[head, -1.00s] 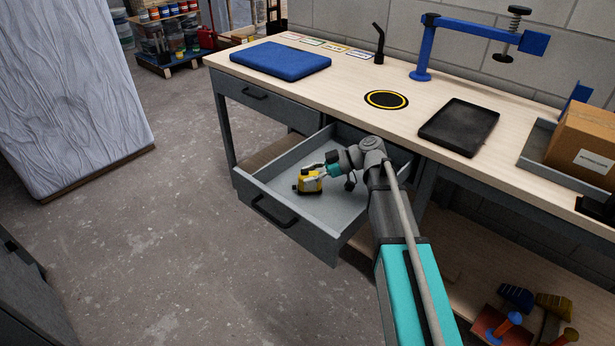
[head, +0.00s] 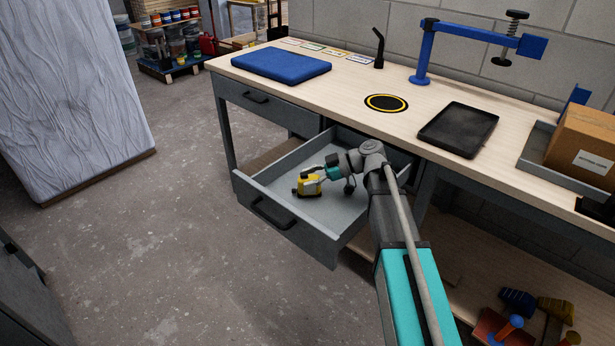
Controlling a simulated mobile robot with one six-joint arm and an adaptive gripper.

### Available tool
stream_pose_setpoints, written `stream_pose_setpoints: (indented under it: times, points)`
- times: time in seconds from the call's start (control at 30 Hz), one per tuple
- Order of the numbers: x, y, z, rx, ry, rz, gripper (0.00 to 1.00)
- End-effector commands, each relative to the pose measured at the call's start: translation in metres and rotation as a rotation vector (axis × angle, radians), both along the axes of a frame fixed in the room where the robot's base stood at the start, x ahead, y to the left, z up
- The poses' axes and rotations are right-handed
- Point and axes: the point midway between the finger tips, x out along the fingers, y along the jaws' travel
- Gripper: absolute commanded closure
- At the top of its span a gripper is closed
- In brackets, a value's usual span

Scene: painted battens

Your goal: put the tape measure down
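The yellow and black tape measure (head: 308,186) is inside the open grey drawer (head: 285,237), towards its front left. My gripper (head: 316,175) reaches into the drawer from the right and is shut on the tape measure. The fingers are small here and partly hidden against it. The tape measure is at or just above the drawer floor; I cannot tell whether it touches.
The drawer's raised walls surround the gripper, and the drawer floor is otherwise bare. Above is the workbench (head: 340,98) with a blue pad (head: 281,65), a black tray (head: 458,129), a yellow-ringed black disc (head: 386,103) and a cardboard box (head: 583,145).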

Motion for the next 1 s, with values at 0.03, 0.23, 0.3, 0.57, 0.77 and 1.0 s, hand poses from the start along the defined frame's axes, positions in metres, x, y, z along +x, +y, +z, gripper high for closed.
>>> stream_pose_setpoints:
  times: [0.03, 0.23, 0.3, 0.57, 0.77, 1.0]
  points:
    - [-0.003, -0.004, -0.009, -0.023, 0.011, -0.003, 0.19]
    - [-0.004, -0.004, -0.010, -0.023, 0.012, -0.002, 0.12]
    - [-0.004, -0.004, -0.010, -0.023, 0.012, -0.002, 0.12]
    - [-0.005, -0.004, -0.009, -0.023, 0.013, -0.002, 0.12]
    - [-0.005, -0.004, -0.001, -0.023, 0.013, -0.002, 0.12]
    - [0.000, -0.024, 0.015, -0.020, 0.010, -0.005, 0.12]
